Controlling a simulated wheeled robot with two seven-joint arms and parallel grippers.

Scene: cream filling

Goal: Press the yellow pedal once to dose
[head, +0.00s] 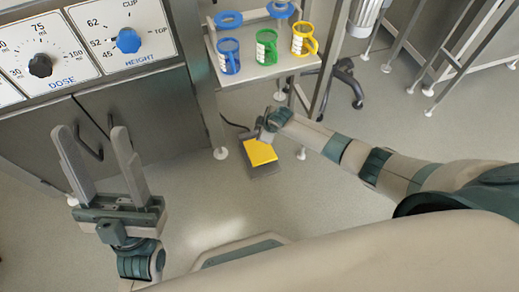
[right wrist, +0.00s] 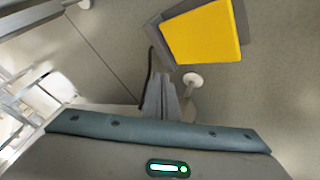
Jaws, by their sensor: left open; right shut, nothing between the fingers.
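The yellow pedal (head: 260,152) sits in a grey base on the floor, just below the cup shelf in the head view. It also shows at the top of the right wrist view (right wrist: 203,33), with a dark cable leading from its base. My right gripper (head: 262,136) is shut and empty, and appears at the pedal's far edge in the head view. In the right wrist view its closed fingers (right wrist: 161,90) point toward the base, beside the yellow plate. I cannot tell whether they touch it. My left gripper (head: 93,135) is open and empty, in front of the machine cabinet.
A metal shelf (head: 262,72) holds a blue cup (head: 229,56), a green cup (head: 266,47) and a yellow cup (head: 303,40). Its legs stand close behind the pedal. The machine panel has a black dose dial (head: 40,66) and a blue height dial (head: 129,41). Floor in front is clear.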

